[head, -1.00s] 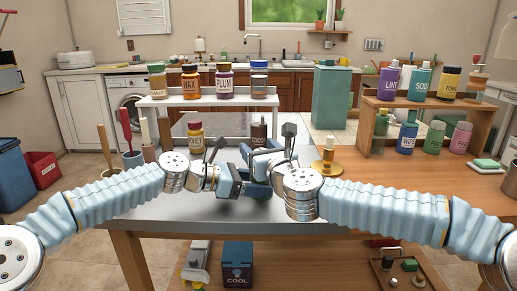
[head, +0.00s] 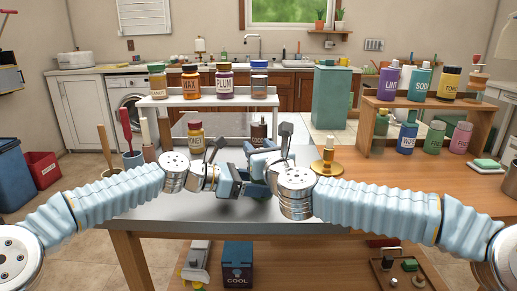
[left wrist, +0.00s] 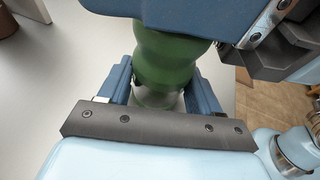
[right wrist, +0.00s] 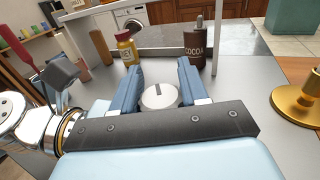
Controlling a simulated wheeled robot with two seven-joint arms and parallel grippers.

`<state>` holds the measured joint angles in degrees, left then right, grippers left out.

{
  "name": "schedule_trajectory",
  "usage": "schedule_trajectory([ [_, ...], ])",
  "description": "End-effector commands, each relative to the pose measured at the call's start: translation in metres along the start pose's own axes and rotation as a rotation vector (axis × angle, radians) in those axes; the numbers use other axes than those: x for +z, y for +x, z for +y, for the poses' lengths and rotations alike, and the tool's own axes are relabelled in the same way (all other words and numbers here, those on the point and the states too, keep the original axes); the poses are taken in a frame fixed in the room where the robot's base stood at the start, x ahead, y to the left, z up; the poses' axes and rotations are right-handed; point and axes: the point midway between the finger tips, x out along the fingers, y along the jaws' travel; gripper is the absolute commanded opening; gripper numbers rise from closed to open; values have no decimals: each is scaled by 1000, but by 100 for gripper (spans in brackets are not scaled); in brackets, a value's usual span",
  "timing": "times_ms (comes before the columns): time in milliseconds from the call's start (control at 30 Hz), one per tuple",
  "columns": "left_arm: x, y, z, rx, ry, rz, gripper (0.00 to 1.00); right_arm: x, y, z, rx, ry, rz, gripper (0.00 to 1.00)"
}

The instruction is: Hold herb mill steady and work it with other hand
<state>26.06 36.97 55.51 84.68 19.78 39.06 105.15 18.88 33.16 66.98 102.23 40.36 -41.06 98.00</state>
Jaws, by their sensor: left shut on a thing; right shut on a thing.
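The herb mill stands upright between my grippers and is mostly hidden by them in the head view. Its green, rounded body (left wrist: 165,62) and clear lower part show in the left wrist view.
A yellow-labelled jar (head: 196,138) and a brown cocoa bottle (head: 258,134) stand behind the grippers. A brass stand (head: 327,167) is close to the right arm. Bottles fill the white shelf (head: 208,101) and wooden shelf (head: 420,107). The grey table's front left (head: 150,214) is clear.

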Motion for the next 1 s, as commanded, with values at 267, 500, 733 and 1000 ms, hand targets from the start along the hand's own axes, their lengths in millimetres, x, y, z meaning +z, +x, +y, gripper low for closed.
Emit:
schedule_trajectory([
  [267, 0, 0, 0, -1, 1, 0, 37, 0, 0, 0, -157, -1, -1, 13],
  [500, 0, 0, -1, -2, 1, 0, 37, 0, -1, -5, -328, -1, -1, 13],
  [733, 0, 0, -1, -2, 1, 0, 37, 0, -2, -8, -449, -2, 0, 13],
  [1000, 0, 0, -1, -3, 1, 0, 37, 0, -3, -9, -511, -4, -1, 13],
])
